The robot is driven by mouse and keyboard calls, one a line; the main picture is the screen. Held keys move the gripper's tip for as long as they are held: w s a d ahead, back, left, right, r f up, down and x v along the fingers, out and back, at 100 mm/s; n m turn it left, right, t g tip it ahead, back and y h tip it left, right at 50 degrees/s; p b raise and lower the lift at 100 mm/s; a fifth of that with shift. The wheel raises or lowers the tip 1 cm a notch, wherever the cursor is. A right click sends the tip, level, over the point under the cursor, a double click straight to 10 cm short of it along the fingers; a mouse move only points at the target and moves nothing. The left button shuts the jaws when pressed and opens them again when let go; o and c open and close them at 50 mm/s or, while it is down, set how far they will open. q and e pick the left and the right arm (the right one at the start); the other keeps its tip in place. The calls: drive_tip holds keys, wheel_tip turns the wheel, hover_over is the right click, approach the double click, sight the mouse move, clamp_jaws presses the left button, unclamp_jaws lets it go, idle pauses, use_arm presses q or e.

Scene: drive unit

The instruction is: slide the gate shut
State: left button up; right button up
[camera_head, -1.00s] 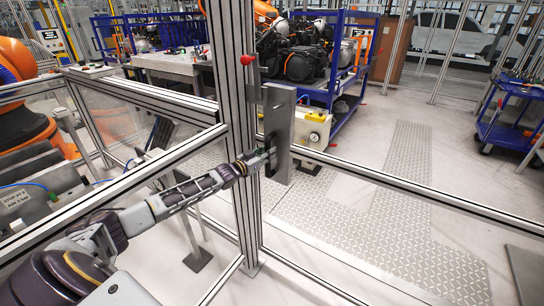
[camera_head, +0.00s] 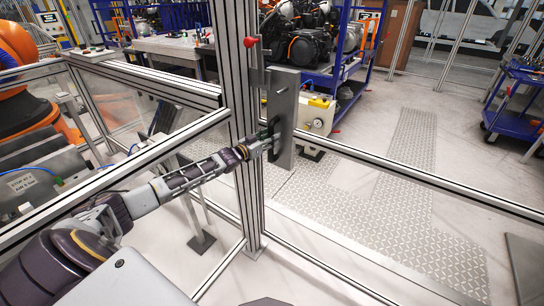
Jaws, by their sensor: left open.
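The gate is a frame of aluminium profile; I cannot tell which panels slide. A thick upright post (camera_head: 238,120) stands mid-view. A grey metal plate (camera_head: 286,112) with a dark handle is mounted on its right side. The plate is upright. My left gripper (camera_head: 270,143) comes in from the left and is at the lower part of the handle, with open jaws. The fingertips are small and partly hidden there, so contact is unclear. A red knob (camera_head: 250,42) sits on the post above the plate. My right gripper is out of view.
A long rail (camera_head: 420,182) runs right from beside the plate. Rails and clear panels lie left, near my arm. Beyond are patterned floor plates (camera_head: 405,200), a blue rack (camera_head: 345,72) with engine parts and a blue cart (camera_head: 518,112). The floor right of the post looks free.

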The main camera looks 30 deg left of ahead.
use_arm(q)
drive_tip(key=shift+d, duration=0.9)
drive_tip(key=shift+d+f+p, duration=0.1)
drive_tip(key=shift+d+p, duration=0.4)
drive_tip(key=shift+d, duration=0.6)
drive_tip(key=d, duration=0.3)
drive_tip(key=shift+s+d+p, duration=0.1)
drive_tip(key=shift+d+p, duration=0.1)
drive_tip(key=shift+p, duration=0.1)
drive_tip(key=shift+s+d+p, duration=0.1)
drive_tip(key=shift+d+p, duration=0.2)
drive_tip(key=shift+d, duration=1.35)
drive_tip(key=shift+d+p, duration=0.3)
drive_tip(key=shift+d, duration=2.6)
approach(332, 150)
drive_tip(key=shift+x, duration=2.25)
drive_tip(key=shift+v, duration=6.9)
drive_tip(key=a+f+g+y, duration=0.1)
drive_tip(key=a+f, duration=0.3)
drive_tip(key=f, duration=0.7)
drive_tip(key=s+a+f+g+y, duration=0.1)
drive_tip(key=a+f+g, duration=0.2)
drive_tip(key=f, duration=0.8)
drive_tip(key=shift+s+a+f+m+y+b, duration=0.2)
drive_tip(key=shift+a+f+m+y+b, duration=0.1)
drive_tip(key=shift+a+y+b, duration=0.1)
drive_tip(key=shift+d, duration=0.1)
